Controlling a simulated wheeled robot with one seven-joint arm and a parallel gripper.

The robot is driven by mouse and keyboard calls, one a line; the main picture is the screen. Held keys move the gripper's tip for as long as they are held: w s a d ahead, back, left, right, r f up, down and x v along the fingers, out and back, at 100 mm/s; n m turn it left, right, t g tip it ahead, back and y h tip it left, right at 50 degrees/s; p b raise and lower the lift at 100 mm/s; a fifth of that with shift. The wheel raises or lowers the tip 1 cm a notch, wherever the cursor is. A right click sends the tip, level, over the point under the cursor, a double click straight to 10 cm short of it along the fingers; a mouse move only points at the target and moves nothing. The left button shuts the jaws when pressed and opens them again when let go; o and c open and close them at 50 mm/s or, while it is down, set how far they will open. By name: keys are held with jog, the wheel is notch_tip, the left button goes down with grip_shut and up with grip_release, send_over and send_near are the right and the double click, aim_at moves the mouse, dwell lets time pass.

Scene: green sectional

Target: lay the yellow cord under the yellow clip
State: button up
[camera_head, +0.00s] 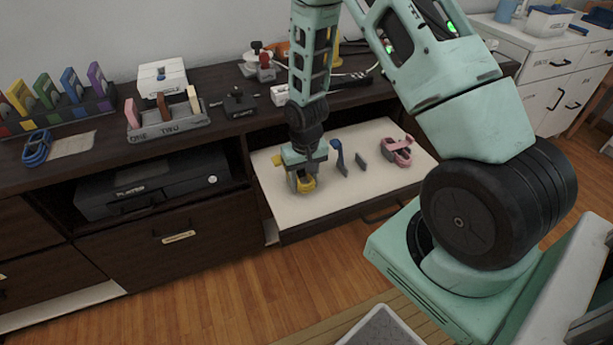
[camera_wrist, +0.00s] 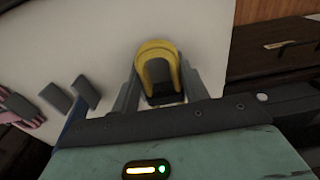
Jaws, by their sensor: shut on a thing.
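My gripper (camera_head: 304,188) is over the white board, pointing down, shut on a yellow looped bundle that I take for the yellow cord (camera_head: 307,184). In the wrist view the cord (camera_wrist: 157,56) is a U-shaped loop between my two fingers (camera_wrist: 158,85), with a dark block inside its bend. The cord is at or just above the board; I cannot tell whether it touches.
A blue cord (camera_head: 36,148) lies on the cabinet top. The board's front is clear.

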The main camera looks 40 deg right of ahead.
aim_at(310, 182)
jog(key=s+f, duration=0.2)
jog(key=f, duration=0.1)
jog(key=shift+s+g, duration=0.2)
jog(key=shift+g, duration=0.2)
jog(key=o, duration=1.1)
jog(key=shift+c, duration=0.2)
notch_tip(310, 182, up, 20)
jog(key=w+t+p, duration=0.1)
jog(key=p, duration=0.2)
jog(key=shift+w, duration=0.3)
jog(key=shift+r, duration=0.1)
jog(key=s+a+r+n+p, duration=0.3)
jog(key=s+a+r, duration=0.1)
jog(key=a+r, duration=0.35)
jog(key=s+a+r+n+p, duration=0.35)
jog(key=s+a+r, duration=0.2)
jog(key=a, duration=0.35)
jog(key=s+a+r+n+p, duration=0.2)
jog(key=s+a+r, duration=0.1)
jog(key=s, duration=0.3)
jog(key=s+a+r+n+p, duration=0.2)
jog(key=s+a+r, duration=0.2)
jog(key=s, duration=0.2)
jog(key=shift+s+r+g+y, duration=0.15)
jog(key=shift+r+g+y, duration=0.15)
jog(key=shift+r+g, duration=0.1)
